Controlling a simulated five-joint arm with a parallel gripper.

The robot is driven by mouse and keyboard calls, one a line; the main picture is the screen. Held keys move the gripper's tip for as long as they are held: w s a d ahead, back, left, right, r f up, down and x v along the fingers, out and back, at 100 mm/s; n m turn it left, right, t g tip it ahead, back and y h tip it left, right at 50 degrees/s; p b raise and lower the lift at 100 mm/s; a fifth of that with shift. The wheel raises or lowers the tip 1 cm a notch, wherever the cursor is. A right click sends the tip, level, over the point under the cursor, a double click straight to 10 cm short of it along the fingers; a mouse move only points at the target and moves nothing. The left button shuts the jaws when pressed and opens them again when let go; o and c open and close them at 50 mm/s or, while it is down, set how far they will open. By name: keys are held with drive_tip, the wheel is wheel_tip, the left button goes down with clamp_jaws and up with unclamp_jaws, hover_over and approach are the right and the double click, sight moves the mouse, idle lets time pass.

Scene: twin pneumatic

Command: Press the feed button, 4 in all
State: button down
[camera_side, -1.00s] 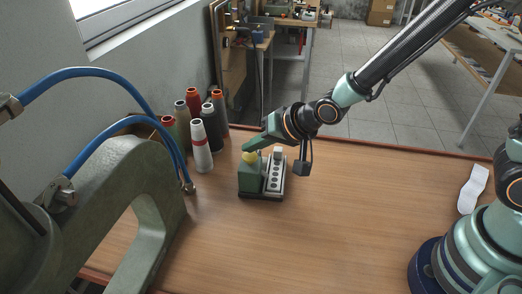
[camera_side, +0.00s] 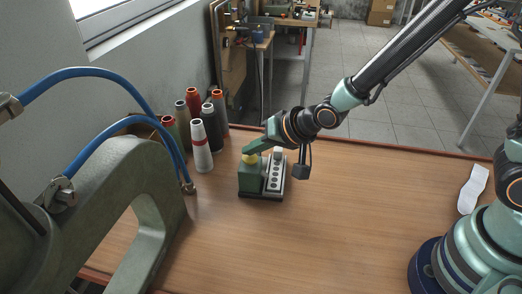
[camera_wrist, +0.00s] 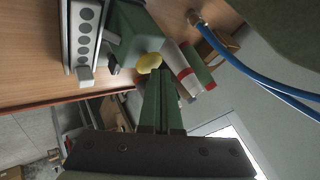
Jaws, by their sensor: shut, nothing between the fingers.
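A small green box (camera_side: 249,179) stands on the wooden table with a yellow dome button (camera_side: 250,158) on its top. The wrist view shows the button (camera_wrist: 149,63) right by the fingertips. Beside the box is a grey strip (camera_side: 274,175) with a row of several dark round spots and a pale block (camera_side: 278,151) at its far end. My gripper (camera_side: 246,150) is shut and empty, its tips over the button and touching it or very close. I cannot tell whether the button is pressed down. The tips hide part of its top.
Several thread cones (camera_side: 201,147) stand left of the box, near the wall. A green machine frame (camera_side: 130,180) with blue hoses (camera_side: 95,72) fills the left. A white paper strip (camera_side: 473,190) lies at the right. The table front and middle are clear.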

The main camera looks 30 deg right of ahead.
sight(254, 159)
drive_tip(key=shift+f, duration=0.5)
idle(0.3)
idle(0.4)
drive_tip(key=shift+r, duration=1.3)
drive_tip(key=shift+r, duration=2.55)
wheel_tip(254, 159, up, 4)
drive_tip(key=shift+f, duration=0.1)
idle(0.3)
